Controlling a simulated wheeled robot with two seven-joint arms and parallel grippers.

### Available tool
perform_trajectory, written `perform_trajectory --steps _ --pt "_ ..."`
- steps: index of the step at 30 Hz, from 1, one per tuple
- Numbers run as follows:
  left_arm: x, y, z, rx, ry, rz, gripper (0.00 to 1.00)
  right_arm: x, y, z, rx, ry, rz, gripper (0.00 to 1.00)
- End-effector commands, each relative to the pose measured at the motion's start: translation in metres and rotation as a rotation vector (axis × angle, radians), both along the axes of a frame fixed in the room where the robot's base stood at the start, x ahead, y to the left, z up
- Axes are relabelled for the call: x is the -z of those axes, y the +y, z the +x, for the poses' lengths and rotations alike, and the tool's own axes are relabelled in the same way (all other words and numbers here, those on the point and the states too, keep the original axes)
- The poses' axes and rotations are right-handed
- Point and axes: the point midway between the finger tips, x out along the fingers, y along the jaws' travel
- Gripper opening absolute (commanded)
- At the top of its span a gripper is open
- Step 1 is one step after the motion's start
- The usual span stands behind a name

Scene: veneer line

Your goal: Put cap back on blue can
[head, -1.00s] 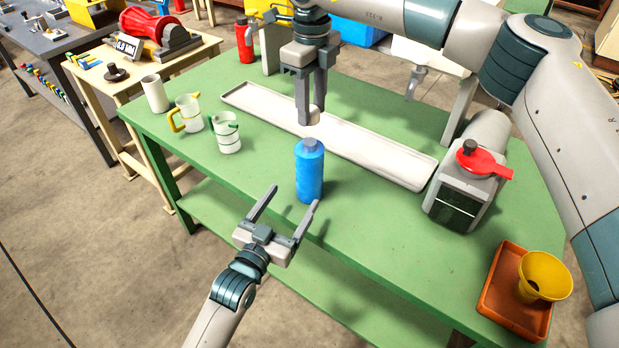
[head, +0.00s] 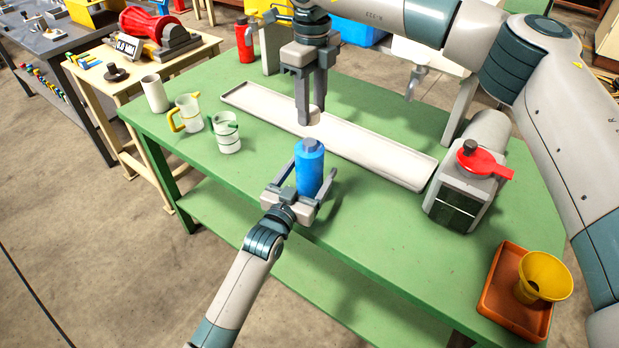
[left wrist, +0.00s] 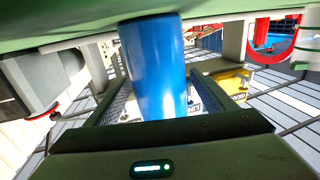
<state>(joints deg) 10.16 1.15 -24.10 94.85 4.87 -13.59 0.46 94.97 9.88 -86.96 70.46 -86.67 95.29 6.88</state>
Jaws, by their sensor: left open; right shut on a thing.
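The blue can (head: 309,170) stands upright on the green table (head: 390,230), its grey neck at the top. My left gripper (head: 309,181) is open, its fingers on either side of the can. In the left wrist view the can (left wrist: 155,70) is between the open fingers; I cannot tell whether they touch it. My right gripper (head: 310,112) is above and behind the can, pointing down, shut on a small pale cap (head: 315,115). The cap is mostly hidden by the fingers and is apart from the can.
A long white tray (head: 375,163) lies behind the can. White jugs (head: 227,133) stand to the left. A grey device with a red lever (head: 485,162) and an orange tray (head: 500,300) with a yellow funnel (head: 546,270) are at right. The table's front is clear.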

Motion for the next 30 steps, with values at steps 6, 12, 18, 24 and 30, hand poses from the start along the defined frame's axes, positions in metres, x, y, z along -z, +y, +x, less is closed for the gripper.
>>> perform_trajectory --steps 6,12,18,24,30 --pt "0.000 -0.001 0.002 0.000 0.001 0.000 0.77 0.000 0.000 0.000 0.000 0.000 0.000 0.14" --pt "0.000 -0.001 0.001 0.000 0.001 0.000 0.55 0.000 0.000 0.000 0.000 0.000 0.000 0.14" --pt "0.000 0.000 0.001 0.000 0.001 0.000 0.15 0.000 0.000 0.000 0.000 0.000 0.000 0.14" --pt "0.000 0.000 0.001 0.000 0.001 0.000 0.15 0.011 0.000 0.000 0.000 0.002 -0.001 0.14" --pt "0.000 0.000 0.001 0.000 0.000 0.001 0.15 0.036 0.000 -0.001 0.000 0.001 0.000 0.14"
